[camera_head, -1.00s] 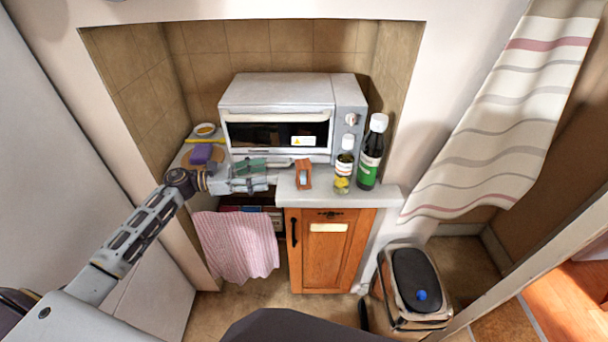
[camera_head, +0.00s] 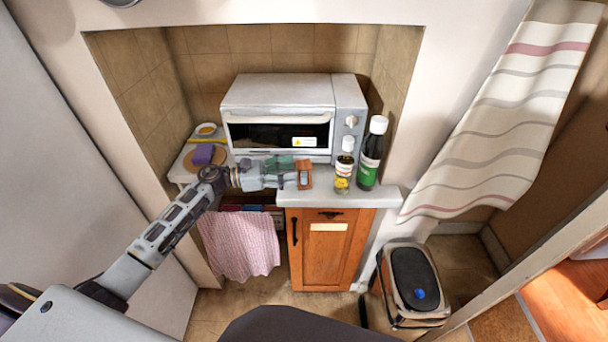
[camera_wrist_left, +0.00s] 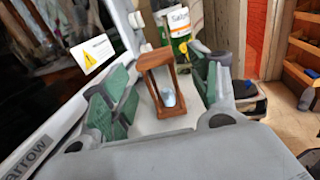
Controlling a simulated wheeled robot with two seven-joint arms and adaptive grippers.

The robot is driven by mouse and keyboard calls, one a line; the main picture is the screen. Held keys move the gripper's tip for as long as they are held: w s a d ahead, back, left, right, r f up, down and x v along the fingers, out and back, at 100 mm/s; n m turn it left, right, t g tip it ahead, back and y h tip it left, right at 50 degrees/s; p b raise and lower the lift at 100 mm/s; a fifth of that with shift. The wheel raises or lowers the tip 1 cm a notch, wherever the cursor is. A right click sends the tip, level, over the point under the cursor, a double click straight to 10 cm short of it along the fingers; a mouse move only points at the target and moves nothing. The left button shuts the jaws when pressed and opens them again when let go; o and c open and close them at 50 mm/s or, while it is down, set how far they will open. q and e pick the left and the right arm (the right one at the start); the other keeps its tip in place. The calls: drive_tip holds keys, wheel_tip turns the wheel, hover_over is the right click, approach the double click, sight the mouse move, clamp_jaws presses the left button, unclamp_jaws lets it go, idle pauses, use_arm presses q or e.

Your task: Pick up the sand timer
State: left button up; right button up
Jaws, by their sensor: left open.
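The sand timer (camera_head: 305,174) has a wooden frame with pale glass inside. It stands upright on the grey counter in front of the toaster oven. My left gripper (camera_head: 291,174) reaches in from the left at counter height, its fingertips close to the timer. In the left wrist view the timer (camera_wrist_left: 161,86) stands between the two green-padded fingers (camera_wrist_left: 160,95), which are apart, with a gap on both sides. The timer's left side is partly covered by the gripper in the head view. My right gripper is not in view.
The toaster oven (camera_head: 277,104) stands right behind the timer. A small jar bottle (camera_head: 343,172) and a dark green-labelled bottle (camera_head: 370,155) stand to the right. A purple sponge (camera_head: 203,154) lies on a board at left. A pink towel (camera_head: 240,245) hangs below the counter.

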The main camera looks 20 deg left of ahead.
sight(304, 166)
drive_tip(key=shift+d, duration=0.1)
use_arm(q)
drive_tip(key=shift+w+d, duration=0.1)
drive_tip(key=shift+d, duration=0.05)
drive_tip(key=shift+w+d+r+p, duration=0.2)
drive_tip(key=shift+w+d+p, duration=0.15)
drive_tip(key=shift+d, duration=0.15)
drive_tip(key=shift+p+x, duration=0.55)
drive_tip(key=shift+x, duration=1.05)
drive_tip(key=shift+w+d, duration=0.15)
drive_tip(key=shift+w, duration=0.05)
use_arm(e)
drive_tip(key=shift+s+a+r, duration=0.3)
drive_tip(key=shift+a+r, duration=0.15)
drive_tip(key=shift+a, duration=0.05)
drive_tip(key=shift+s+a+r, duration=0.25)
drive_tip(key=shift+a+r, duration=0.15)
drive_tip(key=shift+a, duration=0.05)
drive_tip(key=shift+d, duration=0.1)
